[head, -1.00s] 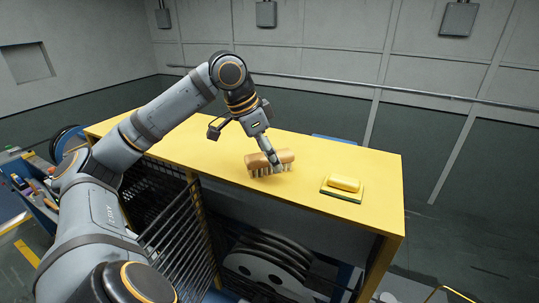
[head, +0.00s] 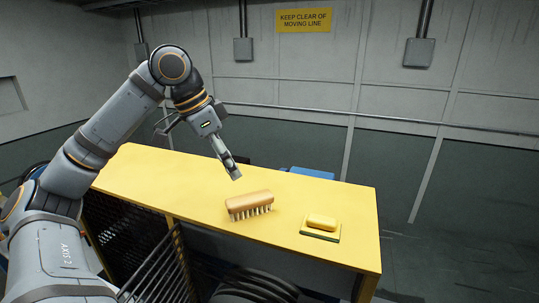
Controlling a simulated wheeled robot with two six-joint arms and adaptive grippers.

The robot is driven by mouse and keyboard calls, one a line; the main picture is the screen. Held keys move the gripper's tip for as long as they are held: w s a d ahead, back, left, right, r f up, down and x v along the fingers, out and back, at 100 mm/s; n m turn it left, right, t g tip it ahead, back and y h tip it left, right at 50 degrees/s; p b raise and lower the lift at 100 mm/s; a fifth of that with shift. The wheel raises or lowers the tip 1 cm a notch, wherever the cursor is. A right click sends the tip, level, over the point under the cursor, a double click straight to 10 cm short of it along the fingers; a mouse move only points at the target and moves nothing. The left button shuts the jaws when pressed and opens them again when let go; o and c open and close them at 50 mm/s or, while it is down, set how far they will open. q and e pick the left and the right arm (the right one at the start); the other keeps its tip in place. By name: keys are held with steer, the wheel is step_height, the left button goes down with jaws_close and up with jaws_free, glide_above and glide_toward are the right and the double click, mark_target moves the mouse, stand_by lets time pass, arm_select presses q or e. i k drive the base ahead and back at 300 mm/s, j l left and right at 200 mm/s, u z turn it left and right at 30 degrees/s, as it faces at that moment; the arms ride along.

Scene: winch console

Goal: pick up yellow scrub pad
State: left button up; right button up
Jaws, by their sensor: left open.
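The yellow scrub pad (head: 321,223) has a rounded yellow top on a flat dark green base. It lies near the right end of the yellow console top (head: 170,172). A wooden brush (head: 249,204) with pale bristles facing down stands to its left. My left gripper (head: 234,174) is open and empty. It hangs above the console top, behind and slightly left of the brush, apart from the scrub pad. My right gripper is not in view.
A blue object (head: 311,173) shows behind the console's back edge. Dark cage bars (head: 150,268) and drum parts (head: 258,287) lie below the top. The console top around the pad is clear.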

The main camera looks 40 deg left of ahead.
mark_target(313, 225)
steer(key=k+l, duration=0.35)
steer(key=l, duration=0.15)
steer(key=k+l, duration=0.35)
steer(key=l, duration=0.2)
steer(key=k+l, duration=0.35)
steer(key=l, duration=0.15)
